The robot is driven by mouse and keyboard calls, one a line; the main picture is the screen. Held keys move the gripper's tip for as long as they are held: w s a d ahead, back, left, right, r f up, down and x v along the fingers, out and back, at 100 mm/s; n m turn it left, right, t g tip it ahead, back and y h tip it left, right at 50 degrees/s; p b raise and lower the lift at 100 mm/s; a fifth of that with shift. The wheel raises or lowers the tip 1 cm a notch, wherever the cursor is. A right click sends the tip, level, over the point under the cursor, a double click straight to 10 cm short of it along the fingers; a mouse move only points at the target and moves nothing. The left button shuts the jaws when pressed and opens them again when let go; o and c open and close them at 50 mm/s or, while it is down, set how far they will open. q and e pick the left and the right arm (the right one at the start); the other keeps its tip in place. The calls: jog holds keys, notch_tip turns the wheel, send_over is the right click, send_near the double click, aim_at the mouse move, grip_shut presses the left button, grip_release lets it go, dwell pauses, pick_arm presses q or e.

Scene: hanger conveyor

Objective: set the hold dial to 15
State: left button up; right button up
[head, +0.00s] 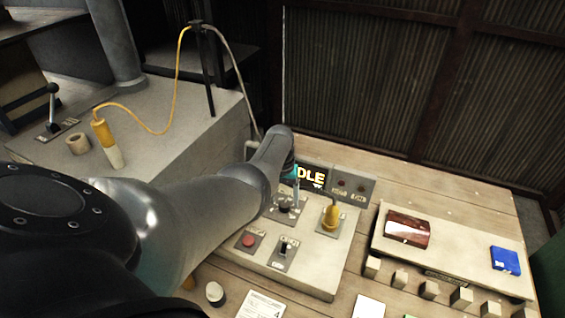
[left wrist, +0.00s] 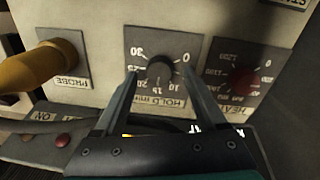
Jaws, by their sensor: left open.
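I cannot make out where the knob points. My left gripper (left wrist: 160,74) is open, with one finger on each side of the knob and gaps visible. It also shows in the head view (head: 296,188). My right gripper is not in view.
A red heat dial (left wrist: 241,82) and a yellow probe plug (left wrist: 42,68) flank the hold dial. The panel also bears a display (head: 311,177), a red button (head: 247,241) and a toggle switch (head: 283,247). A tray (head: 455,262) holding brown and blue items is at right.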

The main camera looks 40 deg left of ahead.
aim_at(283, 203)
pick_arm(q)
notch_tip(283, 203, up, 6)
jog(key=p, duration=0.3)
jog(key=shift+s+a+r, duration=0.1)
jog(key=shift+r, duration=0.1)
notch_tip(283, 203, up, 8)
jog(key=p, duration=0.1)
jog(key=shift+a, duration=0.2)
jog(key=shift+s+f, duration=0.1)
jog(key=shift+f, duration=0.05)
